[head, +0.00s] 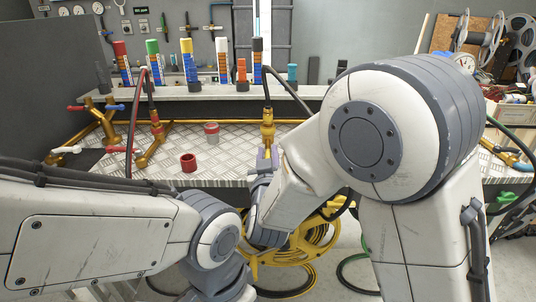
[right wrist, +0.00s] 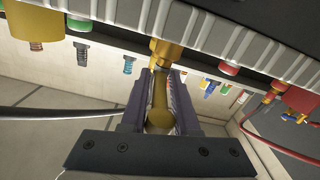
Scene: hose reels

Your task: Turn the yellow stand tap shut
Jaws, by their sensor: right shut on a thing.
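My right gripper (head: 266,157) is shut on a brass hose fitting (head: 267,130), which stands upright above the fingers with a black hose at its top. In the right wrist view the fitting (right wrist: 158,105) lies between the two dark fingers (right wrist: 160,88). A brass-yellow pipe stand (head: 108,128) stands on the left of the bench, with red, blue and white tap levers. I cannot make out a yellow lever on it, so I cannot tell which tap is the yellow one. My left arm crosses the lower left; its gripper is not visible.
A yellow hose reel (head: 318,240) stands below the bench front, partly behind my right arm. A red hose (head: 135,105) hangs at left.

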